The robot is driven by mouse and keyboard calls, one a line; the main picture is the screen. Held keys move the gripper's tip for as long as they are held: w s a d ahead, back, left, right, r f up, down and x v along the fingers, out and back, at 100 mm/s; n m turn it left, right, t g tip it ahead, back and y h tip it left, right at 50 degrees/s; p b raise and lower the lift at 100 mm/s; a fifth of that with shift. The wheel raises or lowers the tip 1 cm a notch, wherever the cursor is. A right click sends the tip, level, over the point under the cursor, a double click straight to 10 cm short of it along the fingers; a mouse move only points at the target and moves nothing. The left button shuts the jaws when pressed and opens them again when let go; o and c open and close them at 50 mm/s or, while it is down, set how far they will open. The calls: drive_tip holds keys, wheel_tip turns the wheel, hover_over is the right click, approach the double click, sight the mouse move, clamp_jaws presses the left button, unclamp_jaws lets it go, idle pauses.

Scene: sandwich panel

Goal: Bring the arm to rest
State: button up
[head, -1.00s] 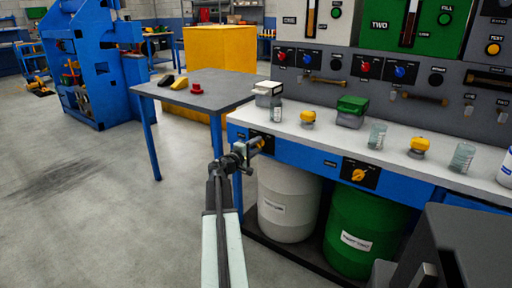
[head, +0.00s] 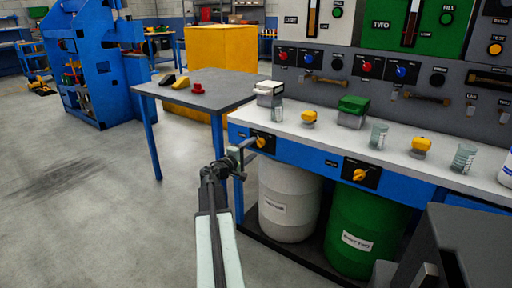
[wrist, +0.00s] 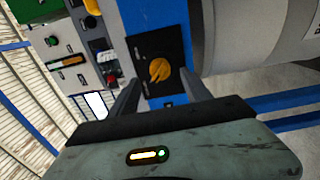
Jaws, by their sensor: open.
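My arm reaches forward from the bottom middle of the head view. My gripper (head: 246,152) is at its end, in front of the left end of the blue bench front. In the wrist view my gripper (wrist: 160,92) has its two fingers apart, with nothing between them. Beyond the fingers is a black plate with a yellow knob (wrist: 159,69). The same yellow knob (head: 261,142) shows just past the gripper tip in the head view. Whether a finger touches the plate I cannot tell.
The white bench top (head: 335,133) carries cups, yellow knobs and lidded boxes. A white drum (head: 288,200) and a green drum (head: 362,230) stand beneath. A grey table (head: 215,95) with a red item (head: 198,88) is at the left. The floor (head: 90,215) at left is clear.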

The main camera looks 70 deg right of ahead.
drive_tip(key=v, duration=0.3)
drive_tip(key=shift+w+a, duration=0.1)
drive_tip(key=shift+a, duration=0.15)
